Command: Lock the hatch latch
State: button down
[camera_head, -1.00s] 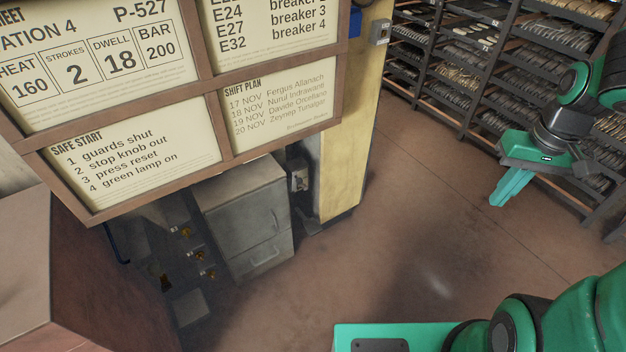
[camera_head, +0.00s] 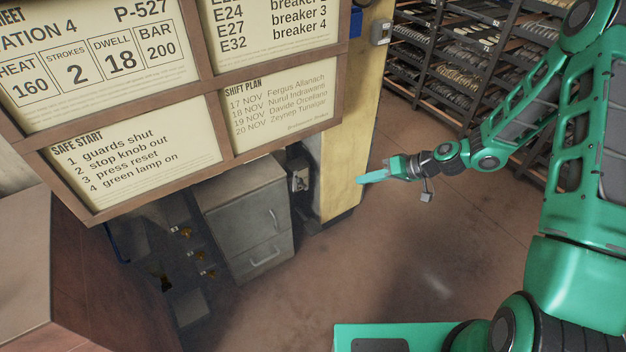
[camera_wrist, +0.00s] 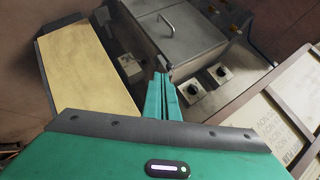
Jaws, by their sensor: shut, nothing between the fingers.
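My gripper (camera_head: 361,180) is shut and empty, its teal fingers pointing left toward the yellow post in the head view. The wrist view shows its fingertips (camera_wrist: 160,78) just short of the near edge of a grey cabinet. The cabinet (camera_head: 245,215) stands under the sign board, with two handled fronts in the head view. In the wrist view, the grey hatch panel (camera_wrist: 185,42) has a bar handle (camera_wrist: 167,25). A small dark fitting (camera_wrist: 163,63) sits at its edge near my fingertips; I cannot tell whether it is the latch or whether it is locked.
A yellow post (camera_head: 345,120) stands right of the cabinet. Small boxes with black knobs (camera_wrist: 193,92) lie beside the cabinet in the wrist view. The framed sign board (camera_head: 175,90) overhangs the left. Shelving racks (camera_head: 455,75) stand behind. The brown floor (camera_head: 400,260) is clear.

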jog(key=w+a+f+m+t+y, duration=0.2)
jog(key=w+a+f+t, duration=0.1)
jog(key=w+a, duration=0.1)
jog(key=shift+w+a+f+y, duration=0.2)
jog(key=shift+w+a+y, duration=0.1)
jog(key=shift+a, duration=0.55)
jog(key=s+f+x, duration=0.1)
jog(key=s+x, duration=0.1)
jog(key=x, duration=1.1)
jog(key=shift+a, duration=0.25)
jog(key=shift+d, duration=0.1)
